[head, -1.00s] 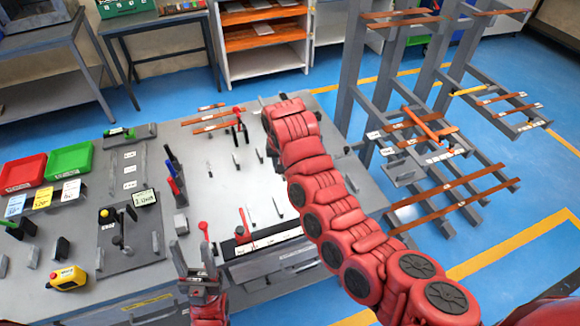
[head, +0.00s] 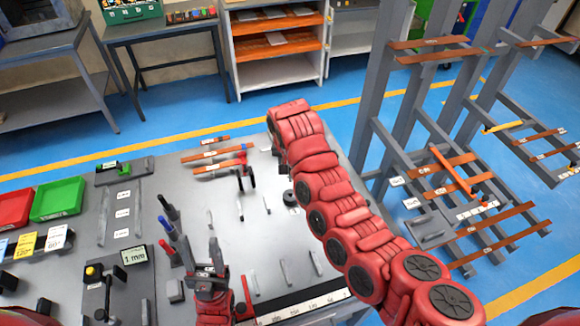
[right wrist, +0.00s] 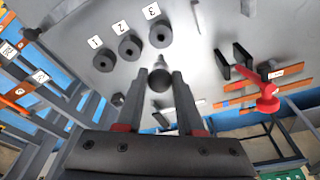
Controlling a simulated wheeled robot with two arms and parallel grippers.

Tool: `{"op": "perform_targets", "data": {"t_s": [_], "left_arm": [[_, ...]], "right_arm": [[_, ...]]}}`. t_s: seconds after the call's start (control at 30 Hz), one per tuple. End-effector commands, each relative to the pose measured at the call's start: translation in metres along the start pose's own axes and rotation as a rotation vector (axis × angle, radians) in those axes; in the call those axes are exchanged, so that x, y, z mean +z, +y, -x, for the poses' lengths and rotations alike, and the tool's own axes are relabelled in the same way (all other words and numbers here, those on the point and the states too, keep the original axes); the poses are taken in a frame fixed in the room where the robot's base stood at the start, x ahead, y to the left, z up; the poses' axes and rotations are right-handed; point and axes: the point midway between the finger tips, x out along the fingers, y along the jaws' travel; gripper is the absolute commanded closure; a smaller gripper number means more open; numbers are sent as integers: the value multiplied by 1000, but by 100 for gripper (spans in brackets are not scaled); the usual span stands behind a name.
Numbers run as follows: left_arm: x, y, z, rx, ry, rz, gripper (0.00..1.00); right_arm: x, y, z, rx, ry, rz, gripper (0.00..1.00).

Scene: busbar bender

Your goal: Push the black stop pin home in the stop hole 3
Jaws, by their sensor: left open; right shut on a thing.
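In the right wrist view, the black stop pin (right wrist: 160,80) shows as a round dark knob with a short grey tip. My right gripper (right wrist: 162,84) is shut on it. The tip points toward the black round stop hole 3 (right wrist: 160,33), with a gap between them in the picture. Stop hole 2 (right wrist: 130,47) and stop hole 1 (right wrist: 105,60) lie to its left, each beside a number label. In the head view my red right arm hides its gripper and the pin. My left gripper (head: 208,274) is open and empty over the table's front part.
A red-handled clamp (right wrist: 267,96) and copper bars (right wrist: 262,84) lie right of the holes. The grey table (head: 230,240) has small upright plates. Pens (head: 178,238) stand left, and a rack with copper bars (head: 470,185) stands right.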

Motion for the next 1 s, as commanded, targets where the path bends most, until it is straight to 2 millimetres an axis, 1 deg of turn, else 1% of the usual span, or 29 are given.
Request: {"op": "perform_targets", "data": {"t_s": [0.27,0.47,0.67,0.9,1.0], "left_arm": [[0,0,0,0,0,0,50],[0,0,1,0,0,0,50],[0,0,2,0,0,0,50],[1,0,6,0,0,0,50],[1,0,7,0,0,0,50]], "right_arm": [[0,0,0,0,0,0,100],[2,0,-7,1,-1,0,100],[4,0,-22,0,1,0,100],[10,1,-47,3,-2,1,100],[11,1,-54,2,0,1,100]]}}
